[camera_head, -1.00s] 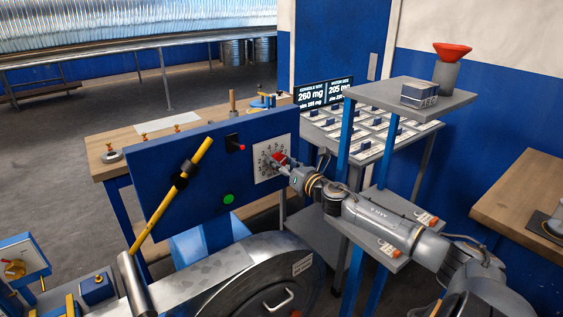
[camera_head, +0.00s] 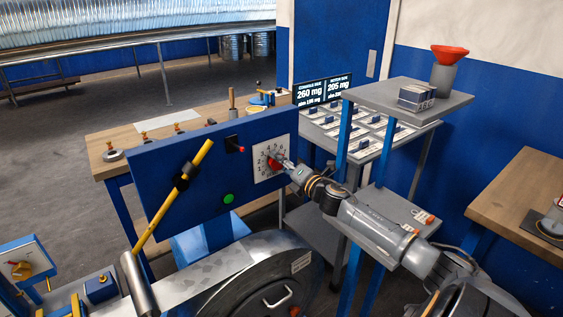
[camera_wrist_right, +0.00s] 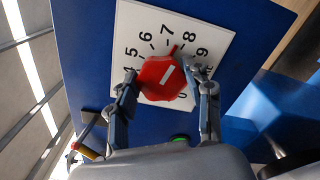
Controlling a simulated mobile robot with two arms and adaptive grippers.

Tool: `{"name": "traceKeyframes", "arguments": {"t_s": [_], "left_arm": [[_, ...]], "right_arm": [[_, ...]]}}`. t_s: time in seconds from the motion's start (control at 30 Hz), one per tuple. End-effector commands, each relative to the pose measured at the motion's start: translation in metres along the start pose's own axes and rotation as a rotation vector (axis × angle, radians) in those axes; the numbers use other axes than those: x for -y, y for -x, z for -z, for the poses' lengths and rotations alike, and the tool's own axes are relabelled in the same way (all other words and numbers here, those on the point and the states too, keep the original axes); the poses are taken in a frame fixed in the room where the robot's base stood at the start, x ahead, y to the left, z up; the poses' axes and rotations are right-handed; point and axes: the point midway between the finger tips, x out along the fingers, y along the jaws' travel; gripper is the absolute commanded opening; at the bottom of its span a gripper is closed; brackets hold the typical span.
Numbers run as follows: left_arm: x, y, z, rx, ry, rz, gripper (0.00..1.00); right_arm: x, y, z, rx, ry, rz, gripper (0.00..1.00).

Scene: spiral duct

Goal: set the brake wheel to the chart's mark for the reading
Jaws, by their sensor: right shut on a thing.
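The red brake wheel (camera_head: 273,163) sits on a white numbered dial (camera_head: 262,174) on the blue panel (camera_head: 160,185). In the right wrist view the wheel (camera_wrist_right: 164,78) has a white line and a small red tip pointing between 7 and 8. My right gripper (camera_head: 281,163) is shut on the wheel, with one finger on each side, also in the wrist view (camera_wrist_right: 166,90). The gripper hides part of the dial's numbers. My left gripper is not in view.
The panel also carries a yellow lever (camera_head: 172,195), a green button (camera_head: 228,198) and a small red-tipped switch (camera_head: 240,149). A grey shelf stand (camera_head: 400,105) rises close to my right arm. A wooden bench (camera_head: 105,168) stands behind the panel.

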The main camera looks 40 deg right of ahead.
Motion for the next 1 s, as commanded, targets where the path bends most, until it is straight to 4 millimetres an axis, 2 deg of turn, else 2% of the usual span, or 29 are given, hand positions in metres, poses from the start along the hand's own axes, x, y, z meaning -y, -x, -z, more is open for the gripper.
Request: {"name": "traceKeyframes", "arguments": {"t_s": [0.57, 0.6, 0.7, 1.0], "left_arm": [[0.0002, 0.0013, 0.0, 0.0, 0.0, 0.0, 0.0], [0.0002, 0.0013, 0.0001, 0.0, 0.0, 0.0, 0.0], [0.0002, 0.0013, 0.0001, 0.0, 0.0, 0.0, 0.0], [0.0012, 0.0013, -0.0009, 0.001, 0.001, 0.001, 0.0]], "right_arm": [[0.0, -0.0002, -0.0016, 0.003, -0.034, 0.0, 0.19], [0.0, -0.0002, -0.0015, 0.003, -0.033, 0.0, 0.55], [0.0, -0.0001, -0.0013, 0.003, -0.033, 0.0, 0.74], [0.0002, 0.0001, -0.0004, 0.001, -0.033, 0.0, 0.74]]}}
